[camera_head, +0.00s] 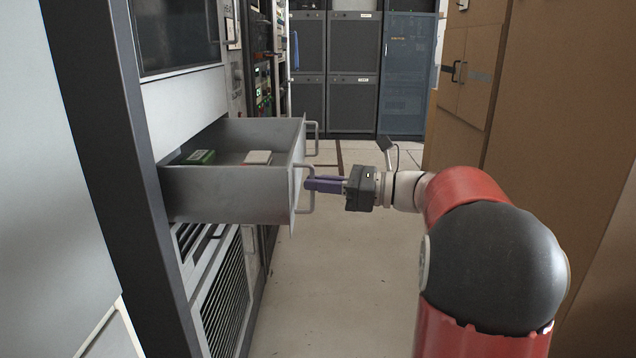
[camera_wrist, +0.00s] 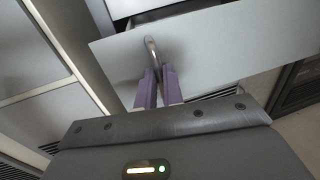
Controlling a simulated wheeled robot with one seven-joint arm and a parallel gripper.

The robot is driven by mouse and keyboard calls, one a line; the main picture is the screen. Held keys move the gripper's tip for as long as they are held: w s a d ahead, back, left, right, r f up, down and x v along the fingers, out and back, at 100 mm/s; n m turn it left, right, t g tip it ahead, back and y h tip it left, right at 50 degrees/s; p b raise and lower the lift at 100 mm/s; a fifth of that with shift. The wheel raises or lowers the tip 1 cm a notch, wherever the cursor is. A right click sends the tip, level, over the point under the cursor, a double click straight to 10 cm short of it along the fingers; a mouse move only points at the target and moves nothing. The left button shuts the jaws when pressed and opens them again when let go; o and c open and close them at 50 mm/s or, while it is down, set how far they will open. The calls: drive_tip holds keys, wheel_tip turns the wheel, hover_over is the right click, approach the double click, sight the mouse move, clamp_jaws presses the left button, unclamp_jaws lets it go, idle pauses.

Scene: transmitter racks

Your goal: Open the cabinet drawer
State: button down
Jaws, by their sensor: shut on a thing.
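The cabinet drawer (camera_head: 228,193) is a grey metal box that stands well out from the rack on the left in the head view. Its front panel carries two bar handles. My gripper (camera_head: 312,184) is shut on the nearer drawer handle (camera_head: 308,203), with its purple fingers level at the panel. In the wrist view, my gripper (camera_wrist: 158,76) closes around the curved metal handle (camera_wrist: 151,50) on the drawer's flat front (camera_wrist: 220,50). The farther handle (camera_head: 313,138) is free. The fingertips partly hide the held handle.
Inside the drawer lie a green box (camera_head: 197,157) and a white and red box (camera_head: 257,158). A tan cabinet (camera_head: 560,90) lines the right side. Dark grey racks (camera_head: 352,70) stand at the far end. The floor (camera_head: 345,270) between is clear.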

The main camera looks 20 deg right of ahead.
drive_tip(key=c, duration=1.5)
unclamp_jaws()
drive_tip(key=shift+c, duration=0.2)
drive_tip(key=v, duration=0.8)
drive_tip(key=shift+a, duration=0.15)
